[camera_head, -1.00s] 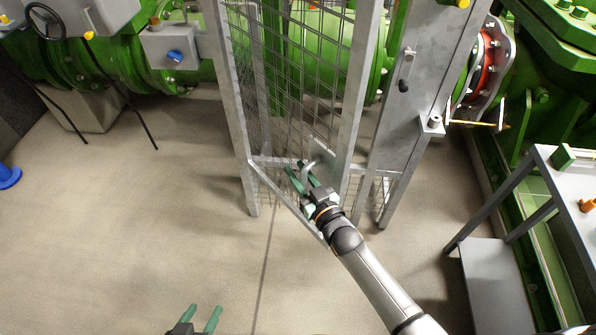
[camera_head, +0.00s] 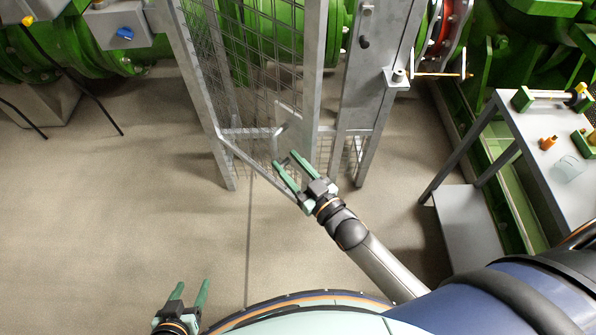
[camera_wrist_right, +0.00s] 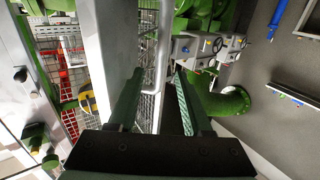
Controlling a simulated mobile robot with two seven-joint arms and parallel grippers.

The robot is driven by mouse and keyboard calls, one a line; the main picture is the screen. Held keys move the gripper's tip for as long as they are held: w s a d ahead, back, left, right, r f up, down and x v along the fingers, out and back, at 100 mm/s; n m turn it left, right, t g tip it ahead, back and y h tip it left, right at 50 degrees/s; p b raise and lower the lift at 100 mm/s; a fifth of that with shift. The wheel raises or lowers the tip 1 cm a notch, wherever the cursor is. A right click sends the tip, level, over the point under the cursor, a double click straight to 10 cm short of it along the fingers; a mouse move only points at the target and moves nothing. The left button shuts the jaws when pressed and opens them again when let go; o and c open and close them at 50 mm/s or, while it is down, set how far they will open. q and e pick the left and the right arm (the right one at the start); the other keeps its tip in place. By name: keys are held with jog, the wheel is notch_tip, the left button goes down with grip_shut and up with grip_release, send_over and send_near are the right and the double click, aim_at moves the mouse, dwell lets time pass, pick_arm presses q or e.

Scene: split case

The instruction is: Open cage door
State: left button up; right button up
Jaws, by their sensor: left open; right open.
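The cage door (camera_head: 312,75) is a grey metal frame with wire mesh (camera_head: 265,40), in the upper middle of the head view. A slanting bottom bar (camera_head: 252,165) runs low between the posts. A light curved handle (camera_head: 281,130) shows on it just beyond my right gripper (camera_head: 284,158). My right gripper is open, its green fingers pointing at the handle with a small gap. In the right wrist view a grey bar (camera_wrist_right: 163,55) lies in line between the open fingers (camera_wrist_right: 159,75); I cannot tell its exact distance. My left gripper (camera_head: 192,284) is open and empty, low at the left.
A grey latch post (camera_head: 375,85) with a small bracket stands right of the door. A grey table (camera_head: 550,170) with small parts stands at the right. Green pipework (camera_head: 50,65) lies behind at the left. The floor (camera_head: 110,210) at the left and front is clear.

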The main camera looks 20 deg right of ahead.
jog(key=v, duration=0.3)
jog(key=shift+s, duration=0.2)
